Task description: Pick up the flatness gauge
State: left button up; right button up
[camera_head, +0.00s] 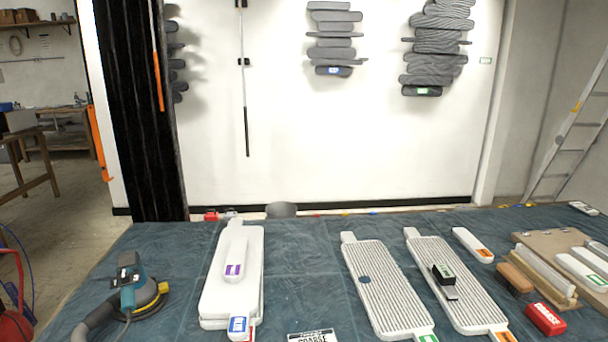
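A small dark block with a pale label (443,273) stands on a white ribbed panel (462,300) on the right half of the table. It may be the flatness gauge, but the view does not make this certain. Neither of my grippers is in view, and nothing is seen touching these things.
A blue cloth-covered table (300,265) fills the front. It also holds a sander (130,285) with a hose, stacked white panels (215,290), a brown-topped brush (514,278) and a red box (545,319). Bare cloth shows between the panels. Grey reliefs (334,35) hang behind.

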aim_at(443, 276)
jog(key=z, duration=0.9)
jog(key=u, duration=0.1)
jog(key=i+l, duration=0.05)
